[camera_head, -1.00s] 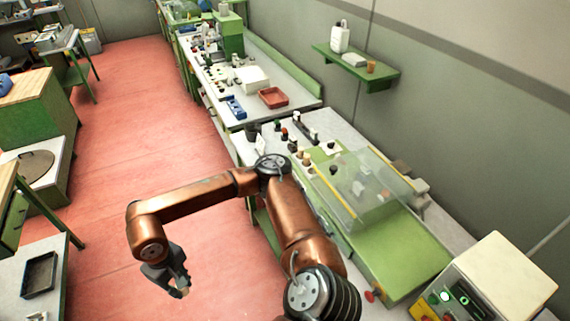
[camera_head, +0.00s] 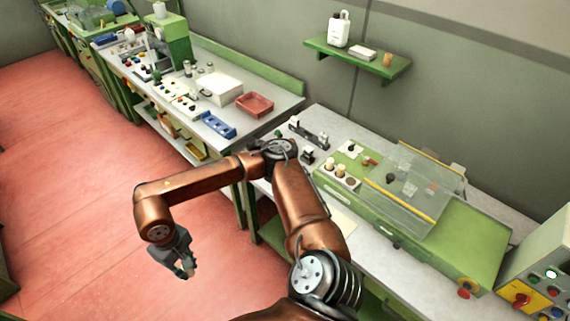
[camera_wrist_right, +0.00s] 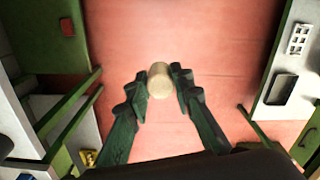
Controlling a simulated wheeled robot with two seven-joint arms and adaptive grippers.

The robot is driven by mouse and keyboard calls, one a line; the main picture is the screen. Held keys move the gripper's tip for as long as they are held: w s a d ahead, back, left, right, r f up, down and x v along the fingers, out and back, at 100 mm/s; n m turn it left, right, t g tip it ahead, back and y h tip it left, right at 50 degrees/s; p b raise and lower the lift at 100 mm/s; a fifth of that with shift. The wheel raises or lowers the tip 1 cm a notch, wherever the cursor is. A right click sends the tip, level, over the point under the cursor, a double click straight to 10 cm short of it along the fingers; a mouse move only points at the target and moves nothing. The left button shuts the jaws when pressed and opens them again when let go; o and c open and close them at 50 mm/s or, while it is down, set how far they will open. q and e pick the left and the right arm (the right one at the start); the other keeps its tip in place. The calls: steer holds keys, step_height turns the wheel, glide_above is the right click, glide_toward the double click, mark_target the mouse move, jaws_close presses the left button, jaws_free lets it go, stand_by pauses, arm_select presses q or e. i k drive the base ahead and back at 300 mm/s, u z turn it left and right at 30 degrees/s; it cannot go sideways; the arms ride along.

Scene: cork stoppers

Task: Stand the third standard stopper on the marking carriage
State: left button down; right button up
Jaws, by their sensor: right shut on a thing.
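My right gripper (camera_head: 184,268) hangs over the red floor, away from the benches, at the end of my copper-coloured arm. It is shut on a pale cork stopper (camera_wrist_right: 160,79), held between the fingertips in the right wrist view. The green marking machine (camera_head: 455,245) stands on the bench at the right. At its left end is a pale carriage plate (camera_head: 338,184) with two pale stoppers (camera_head: 329,164) (camera_head: 340,170) upright on it. A darker brown round spot (camera_head: 351,182) lies beside them; I cannot tell if it is a stopper. My left gripper is not in view.
A clear cover (camera_head: 405,195) with a yellow edge stands over the machine's middle. A control box (camera_head: 550,270) is at the far right. A red tray (camera_head: 254,104) and blue holder (camera_head: 218,124) lie on the farther bench. The floor around my gripper is clear.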

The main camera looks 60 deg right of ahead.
mark_target(350, 180)
steer(key=z, duration=0.65)
steer(key=i, duration=1.25)
steer(key=z, duration=1.7)
steer(key=i, duration=0.65)
steer(key=z, duration=0.65)
